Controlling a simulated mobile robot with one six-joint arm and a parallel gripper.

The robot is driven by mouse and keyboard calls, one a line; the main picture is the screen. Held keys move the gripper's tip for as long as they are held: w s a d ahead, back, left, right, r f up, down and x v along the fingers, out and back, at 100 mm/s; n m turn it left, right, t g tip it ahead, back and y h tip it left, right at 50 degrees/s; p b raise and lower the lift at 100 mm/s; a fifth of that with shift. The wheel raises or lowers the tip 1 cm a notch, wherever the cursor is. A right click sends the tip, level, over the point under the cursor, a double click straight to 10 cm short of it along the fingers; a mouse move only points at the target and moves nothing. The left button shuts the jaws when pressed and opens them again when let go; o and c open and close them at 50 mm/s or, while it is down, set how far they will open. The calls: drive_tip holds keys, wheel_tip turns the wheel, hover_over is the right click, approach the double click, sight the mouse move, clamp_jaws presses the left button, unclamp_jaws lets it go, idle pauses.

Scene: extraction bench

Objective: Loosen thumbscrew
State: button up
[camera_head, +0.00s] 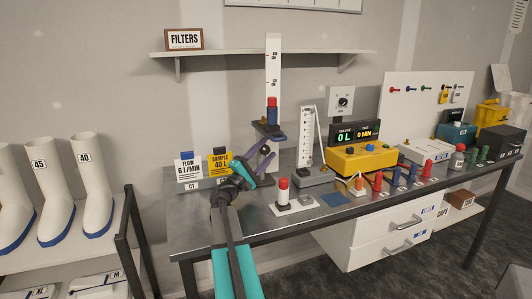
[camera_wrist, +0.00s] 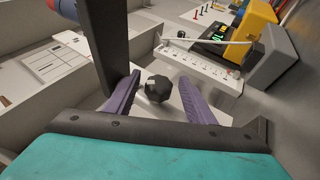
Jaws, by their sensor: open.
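The thumbscrew, a black lobed knob (camera_wrist: 158,88), shows in the wrist view on a pale surface. My gripper (camera_wrist: 158,80) is open, with its two purple fingers on either side of the knob and a visible gap on each side. In the head view my gripper (camera_head: 262,155) is at the upright stand with a white scale (camera_head: 273,58), just below its dark carriage (camera_head: 268,130). A red and blue cylinder (camera_head: 272,108) sits on that carriage. The knob cannot be made out in the head view.
A dark bracket (camera_wrist: 108,45) stands close by the left finger in the wrist view. On the steel bench (camera_head: 195,220) are a red-topped white cylinder (camera_head: 283,190), a small ruler stand (camera_head: 305,135) and a yellow meter box (camera_head: 360,160). Two sign cards stand left of my gripper.

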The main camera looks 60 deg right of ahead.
drive_tip(key=shift+a+f, duration=0.35)
drive_tip(key=shift+a, duration=0.3)
drive_tip(key=w+a+b, duration=0.1)
drive_tip(key=w+a, duration=0.1)
drive_tip(key=a, duration=0.9)
drive_tip(key=shift+w+a+b, duration=0.15)
drive_tip(key=shift+w+b, duration=0.1)
drive_tip(key=shift+b, duration=0.1)
drive_tip(key=shift+r, duration=0.15)
